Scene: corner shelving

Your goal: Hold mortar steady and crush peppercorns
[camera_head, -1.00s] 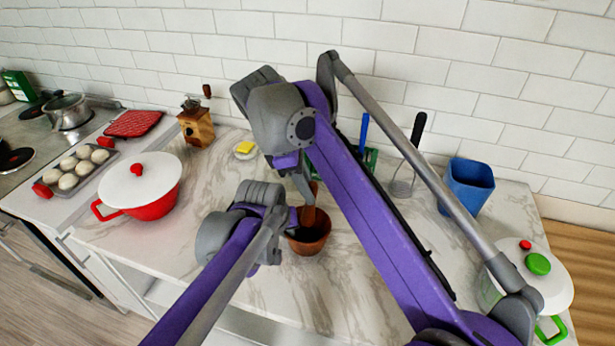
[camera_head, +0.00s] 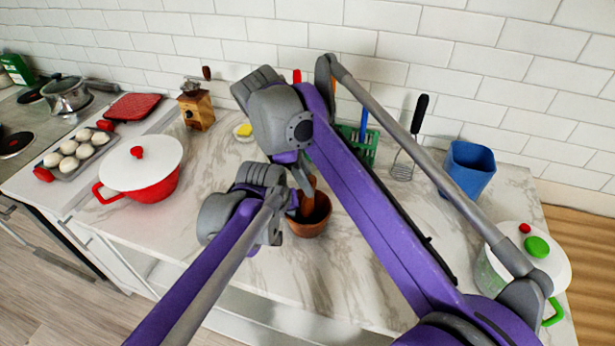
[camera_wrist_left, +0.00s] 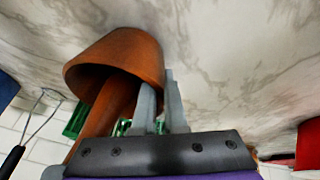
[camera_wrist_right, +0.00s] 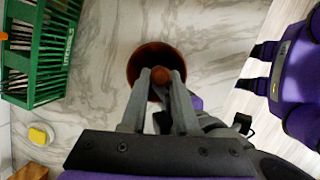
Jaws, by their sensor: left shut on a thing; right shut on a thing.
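The brown mortar (camera_head: 318,224) stands on the marble counter, in front of my arms. It also shows in the left wrist view (camera_wrist_left: 125,50) and from above in the right wrist view (camera_wrist_right: 136,62). The brown pestle (camera_head: 309,196) leans inside it; its shaft shows in the left wrist view (camera_wrist_left: 108,108). My left gripper (camera_head: 291,203) is at the mortar's left side, shut on its rim. My right gripper (camera_head: 305,182) is above the mortar, shut on the pestle's upper end (camera_wrist_right: 161,75). No peppercorns can be made out inside the mortar.
A red pot with white lid (camera_head: 140,172) and a wooden grinder (camera_head: 196,108) stand left. A yellow sponge (camera_head: 244,130) lies behind. A green rack (camera_head: 362,145), whisk (camera_head: 402,168), blue container (camera_head: 468,170) and another lidded pot (camera_head: 525,255) are right. Counter around the mortar is clear.

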